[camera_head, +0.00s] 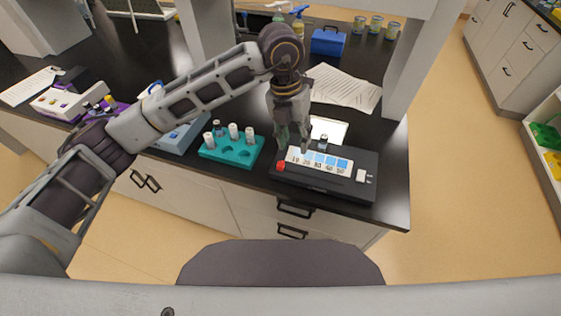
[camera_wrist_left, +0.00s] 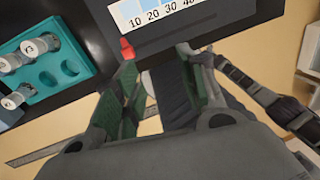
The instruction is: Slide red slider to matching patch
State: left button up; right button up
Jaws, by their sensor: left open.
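The red slider (camera_head: 281,166) is at the left end of a black device (camera_head: 320,187), beside the "10" end of its white strip (camera_head: 319,161). The strip has several blue patches, paler at left and deeper at right, numbered 10 to 50. My left gripper (camera_head: 293,148) is open and points down over the left part of the device. In the left wrist view, the red slider (camera_wrist_left: 127,49) shows just beyond the left fingertip of my left gripper (camera_wrist_left: 157,62). Contact cannot be told. Nothing shows between the fingers. My right gripper is out of view.
A teal rack (camera_head: 232,151) with several white-capped vials stands left of the device. A small vial (camera_head: 323,142) stands at the device's back, by a white panel (camera_head: 330,128). Papers (camera_head: 343,87) lie behind. The counter's front edge runs close before the device.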

aim_at(281, 163)
pick_arm(q)
jog(key=shift+n+t+y, duration=0.4)
jog(key=shift+y, duration=0.5)
jog(key=a, duration=0.1)
jog(key=w+a, duration=0.2)
jog(key=shift+a+r, duration=0.25)
jog(key=shift+r, duration=0.05)
jog(key=shift+f, duration=0.15)
jog(key=shift+f+p, duration=1.1)
jog(key=shift+f, duration=5.65)
grip_shut()
